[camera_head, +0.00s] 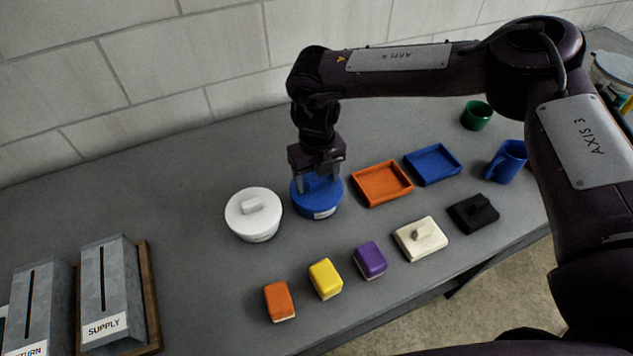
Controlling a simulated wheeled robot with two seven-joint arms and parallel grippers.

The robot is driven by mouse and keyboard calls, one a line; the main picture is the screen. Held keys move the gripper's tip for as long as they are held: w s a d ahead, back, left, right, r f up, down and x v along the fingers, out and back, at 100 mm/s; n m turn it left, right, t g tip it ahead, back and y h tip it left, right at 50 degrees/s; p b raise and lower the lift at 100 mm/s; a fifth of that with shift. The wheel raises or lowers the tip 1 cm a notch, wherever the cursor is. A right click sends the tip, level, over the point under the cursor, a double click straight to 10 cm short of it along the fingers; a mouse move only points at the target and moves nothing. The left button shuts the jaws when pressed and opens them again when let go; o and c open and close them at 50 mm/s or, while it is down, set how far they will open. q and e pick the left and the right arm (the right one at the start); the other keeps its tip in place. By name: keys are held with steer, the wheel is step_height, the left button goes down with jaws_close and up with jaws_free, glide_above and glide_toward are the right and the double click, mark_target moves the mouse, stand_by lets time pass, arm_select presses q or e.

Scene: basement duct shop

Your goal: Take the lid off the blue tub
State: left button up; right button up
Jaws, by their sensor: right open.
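The blue tub (318,211) stands on the grey bench with a blue lid (328,187) on top and a small pale label on its front. My right gripper (318,185) is directly above the lid, pointing down, with its fingers apart and their tips at the lid's top. The gripper hides the middle of the lid, so any knob there is hard to see. I cannot tell whether the fingers touch the lid. My left gripper is not in view.
A white lidded tub (254,222) stands close left. An orange tray (383,185) and a blue tray (433,164) lie right.

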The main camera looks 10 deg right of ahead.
steer(key=c, duration=1)
steer(key=shift+c, duration=0.3)
steer(key=shift+r, duration=0.15)
